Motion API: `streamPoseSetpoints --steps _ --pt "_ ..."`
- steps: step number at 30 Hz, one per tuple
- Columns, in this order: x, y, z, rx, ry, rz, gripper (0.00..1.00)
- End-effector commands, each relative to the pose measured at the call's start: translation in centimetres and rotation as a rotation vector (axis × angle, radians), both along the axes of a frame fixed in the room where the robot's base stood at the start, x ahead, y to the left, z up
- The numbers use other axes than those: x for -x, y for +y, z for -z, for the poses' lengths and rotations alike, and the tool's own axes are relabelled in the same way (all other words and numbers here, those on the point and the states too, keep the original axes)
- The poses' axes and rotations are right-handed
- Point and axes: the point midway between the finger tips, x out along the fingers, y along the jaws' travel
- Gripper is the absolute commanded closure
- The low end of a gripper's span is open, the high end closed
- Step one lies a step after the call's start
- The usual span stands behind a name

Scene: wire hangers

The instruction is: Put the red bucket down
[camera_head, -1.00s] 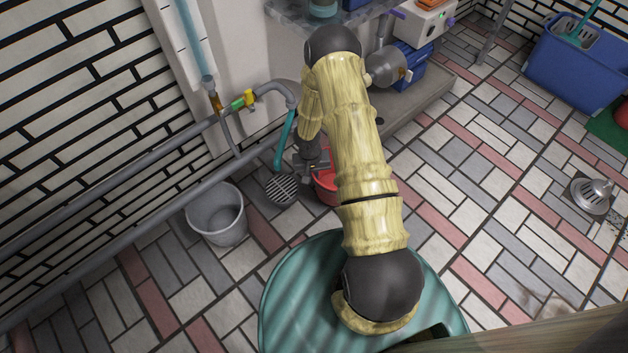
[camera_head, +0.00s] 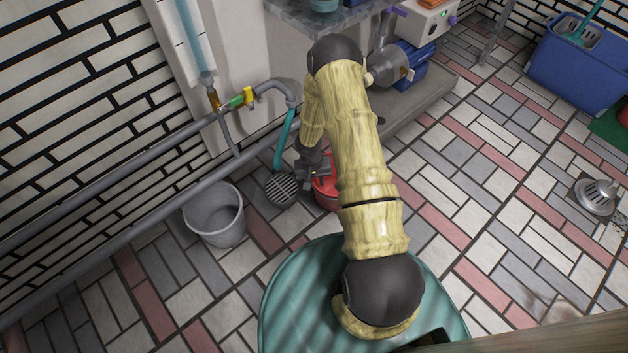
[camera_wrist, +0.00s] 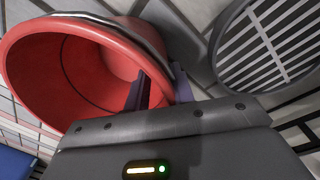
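The red bucket (camera_head: 326,196) is in the middle of the head view, beside the grey drain grate and partly hidden by my arm. In the wrist view the red bucket (camera_wrist: 75,70) fills the upper left, its open mouth facing the camera and a grey band along its rim. My gripper (camera_wrist: 158,88) has one finger inside the bucket and one outside, pinching the wall at the rim. My gripper also shows in the head view (camera_head: 318,172), at the bucket's upper edge. I cannot tell whether the bucket's bottom touches the floor.
A round grey grate (camera_head: 281,189) lies just left of the bucket. A grey bucket (camera_head: 215,215) stands by the wall pipes. A large green round object (camera_head: 290,300) is in front. Tiled floor to the right is clear up to a metal drain (camera_head: 597,196).

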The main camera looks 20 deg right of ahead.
Motion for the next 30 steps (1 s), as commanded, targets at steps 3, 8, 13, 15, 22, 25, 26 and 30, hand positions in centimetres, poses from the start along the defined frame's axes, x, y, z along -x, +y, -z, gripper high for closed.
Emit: streamPoseSetpoints --steps 3,8,13,15,22,25,26,30 --pt "0.0 0.2 -0.2 0.000 0.000 -0.004 0.76" --pt "-0.1 0.4 -1.6 0.000 0.000 -0.006 0.76" --pt "-0.2 0.7 -4.7 0.001 -0.002 -0.007 0.76" --pt "-0.2 0.8 -6.1 0.001 -0.002 -0.007 0.76" --pt "-0.3 1.1 -10.3 0.000 -0.002 -0.004 0.76" --pt "-0.3 1.2 -11.6 0.000 -0.002 -0.004 0.76" --pt "-0.3 1.2 -11.8 0.000 -0.001 -0.004 0.76" --pt "-0.3 1.3 -12.3 0.000 0.000 -0.003 0.76"
